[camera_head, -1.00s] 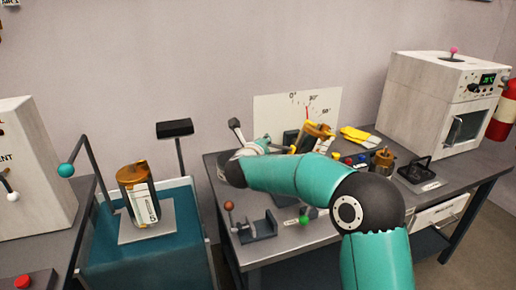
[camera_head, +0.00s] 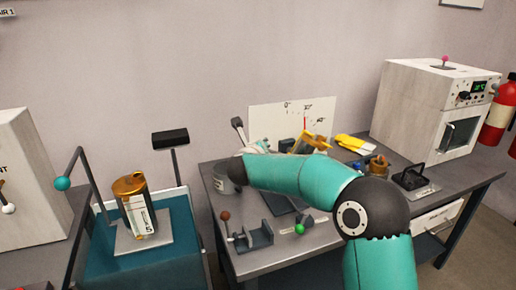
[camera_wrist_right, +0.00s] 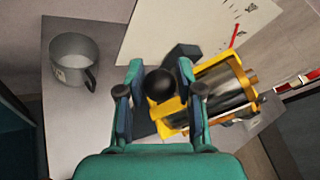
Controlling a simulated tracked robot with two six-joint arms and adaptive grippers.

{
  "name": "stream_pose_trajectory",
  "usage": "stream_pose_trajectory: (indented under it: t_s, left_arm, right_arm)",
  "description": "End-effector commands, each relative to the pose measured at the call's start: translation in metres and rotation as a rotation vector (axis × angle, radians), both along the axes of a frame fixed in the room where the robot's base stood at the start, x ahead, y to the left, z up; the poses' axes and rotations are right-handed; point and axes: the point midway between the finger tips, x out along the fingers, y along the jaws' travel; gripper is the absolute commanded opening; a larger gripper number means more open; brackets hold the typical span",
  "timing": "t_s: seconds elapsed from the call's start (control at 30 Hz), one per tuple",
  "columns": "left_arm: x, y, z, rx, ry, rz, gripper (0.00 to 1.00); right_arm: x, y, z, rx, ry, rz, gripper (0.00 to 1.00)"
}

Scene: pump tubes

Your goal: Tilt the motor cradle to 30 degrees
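The motor cradle is yellow and holds a silver motor; it shows in the head view (camera_head: 315,142) and right wrist view (camera_wrist_right: 178,117), tilted in front of a white angle board (camera_head: 262,122). The board has degree marks and a red line (camera_head: 305,123) near its middle mark. A black ball knob (camera_wrist_right: 161,85) is beside the cradle. My right gripper (camera_wrist_right: 160,68) is open, its fingers on either side of the knob with gaps visible. In the head view my right arm hides most of the gripper and the knob. My left gripper is out of view.
A grey pot (camera_wrist_right: 75,62) stands left of the gripper. A clamp fixture with a red-brown knob (camera_head: 225,215) and a green knob (camera_head: 299,229) are at the bench front. Yellow gloves (camera_head: 352,143) and a white oven (camera_head: 425,100) are at the right.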

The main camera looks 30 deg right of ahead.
Motion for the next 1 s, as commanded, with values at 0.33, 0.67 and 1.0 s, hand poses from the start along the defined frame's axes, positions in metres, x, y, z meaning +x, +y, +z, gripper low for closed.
stream_pose_trajectory:
  t_s: [0.33,0.67,1.0]
  left_arm:
    - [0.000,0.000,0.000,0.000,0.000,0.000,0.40]
    - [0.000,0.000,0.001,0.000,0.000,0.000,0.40]
    - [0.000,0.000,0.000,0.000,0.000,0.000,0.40]
  right_arm:
    - [-0.001,0.000,-0.001,0.001,0.002,-0.002,0.57]
    - [-0.018,0.017,0.006,0.001,0.003,0.001,0.57]
    - [-0.064,0.062,0.024,0.000,0.001,0.002,0.57]
